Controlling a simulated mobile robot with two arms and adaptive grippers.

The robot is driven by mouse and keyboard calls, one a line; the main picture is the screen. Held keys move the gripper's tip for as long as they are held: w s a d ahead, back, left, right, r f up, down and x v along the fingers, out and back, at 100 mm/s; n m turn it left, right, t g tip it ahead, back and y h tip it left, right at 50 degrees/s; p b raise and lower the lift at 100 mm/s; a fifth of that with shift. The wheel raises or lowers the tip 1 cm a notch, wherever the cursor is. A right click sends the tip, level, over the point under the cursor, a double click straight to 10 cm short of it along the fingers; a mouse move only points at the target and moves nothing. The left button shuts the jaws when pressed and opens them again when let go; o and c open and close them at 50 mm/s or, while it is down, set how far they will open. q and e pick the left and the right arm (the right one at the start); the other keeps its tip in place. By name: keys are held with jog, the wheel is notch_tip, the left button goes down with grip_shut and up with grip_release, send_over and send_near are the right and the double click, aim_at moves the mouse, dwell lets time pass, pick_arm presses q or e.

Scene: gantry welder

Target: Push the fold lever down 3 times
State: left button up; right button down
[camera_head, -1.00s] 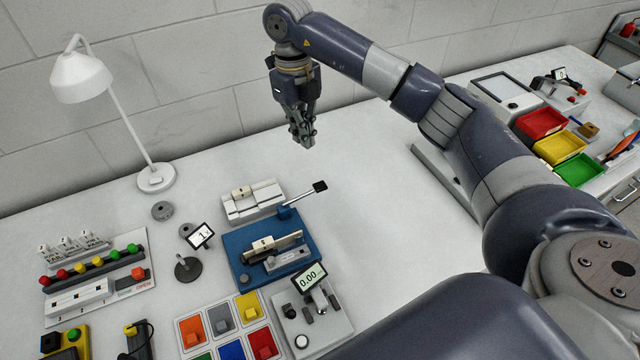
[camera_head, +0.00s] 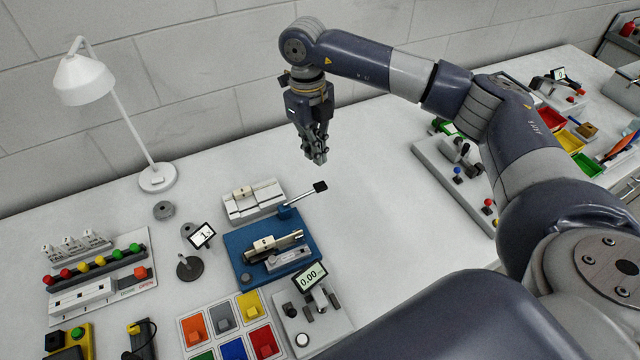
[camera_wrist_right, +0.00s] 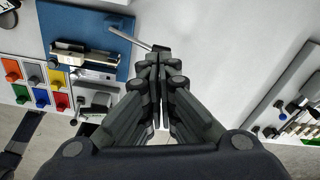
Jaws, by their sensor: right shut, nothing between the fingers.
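The fold lever (camera_head: 304,195) is a thin metal arm with a black end pad (camera_head: 320,187), sticking up and right from the back of a blue fixture (camera_head: 240,243). A pale part lies clamped on the fixture. My right gripper (camera_head: 318,160) is shut and empty, pointing down above the lever's black pad, with a visible gap in the head view. In the right wrist view, the lever (camera_wrist_right: 130,38) reaches toward the shut fingertips (camera_wrist_right: 160,62), which overlap the pad in the picture. My left gripper is not in view.
A small display (camera_head: 202,235) on a stand, a white block fixture (camera_head: 254,203) and a 0.00 readout (camera_head: 311,276) surround the blue fixture. A white lamp (camera_head: 85,80) stands at back left. A control panel (camera_head: 450,170) lies right. The table right of the lever is clear.

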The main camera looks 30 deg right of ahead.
jog(key=shift+s+d+f+b, duration=0.1)
jog(key=shift+s+f+b, duration=0.1)
jog(key=shift+f+b, duration=1.15)
jog(key=shift+s+f+b, duration=0.2)
jog(key=shift+f+b, duration=0.35)
jog(key=shift+f, duration=1.6)
notch_tip(320, 180, down, 4)
jog(key=b, duration=0.3)
jog(key=shift+w+r, duration=0.55)
jog(key=shift+w, duration=0.95)
notch_tip(320, 180, up, 12)
send_over(317, 183)
jog(key=w+a, duration=0.1)
jog(key=w, duration=0.3)
